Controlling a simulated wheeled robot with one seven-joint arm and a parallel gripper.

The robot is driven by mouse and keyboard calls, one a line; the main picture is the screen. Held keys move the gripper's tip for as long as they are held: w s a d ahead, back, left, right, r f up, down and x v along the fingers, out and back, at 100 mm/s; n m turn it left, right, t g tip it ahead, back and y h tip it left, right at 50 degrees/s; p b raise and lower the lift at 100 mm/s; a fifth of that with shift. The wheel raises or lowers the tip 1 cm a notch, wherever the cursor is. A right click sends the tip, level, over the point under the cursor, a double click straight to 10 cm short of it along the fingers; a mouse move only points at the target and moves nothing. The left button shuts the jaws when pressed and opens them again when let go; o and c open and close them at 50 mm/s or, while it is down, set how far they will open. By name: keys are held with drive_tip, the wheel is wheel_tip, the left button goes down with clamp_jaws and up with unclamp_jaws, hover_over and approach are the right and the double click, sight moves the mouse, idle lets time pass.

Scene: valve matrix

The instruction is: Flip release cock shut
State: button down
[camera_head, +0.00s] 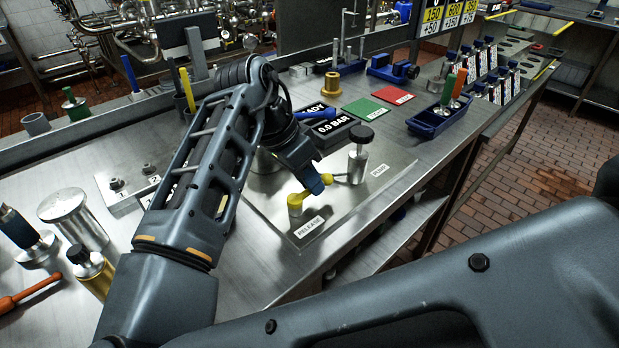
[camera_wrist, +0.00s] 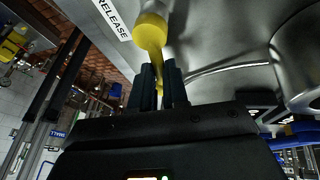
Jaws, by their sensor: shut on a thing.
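The release cock (camera_head: 295,204) is a yellow knob with a yellow lever, set on the steel plate behind the white RELEASE label (camera_head: 310,228). Its lever points up and to the right in the head view, toward my gripper (camera_head: 314,184). In the wrist view the yellow cock (camera_wrist: 150,32) is at the top middle, beside the RELEASE label (camera_wrist: 113,17). The two dark fingers of my gripper (camera_wrist: 160,80) are closed around the yellow lever. My gripper hides part of the lever in the head view.
A silver cylinder with a black knob (camera_head: 361,135) stands behind the PUMP label (camera_head: 379,171), right of the cock. A gauge box reading 0.0 BAR (camera_head: 328,130) is behind. Green (camera_head: 365,108) and red (camera_head: 394,95) pads lie farther back. The plate's front right is clear.

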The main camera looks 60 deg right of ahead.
drive_tip(key=shift+s+m+y+b, duration=0.3)
drive_tip(key=shift+m+b, duration=0.05)
drive_tip(key=shift+m, duration=0.55)
drive_tip(key=shift+s+a+m+g+y, duration=0.2)
drive_tip(key=shift+m+g+y, duration=0.1)
drive_tip(key=shift+m, duration=0.4)
drive_tip(key=c, duration=1.1)
unclamp_jaws()
drive_tip(key=shift+w+r, duration=0.1)
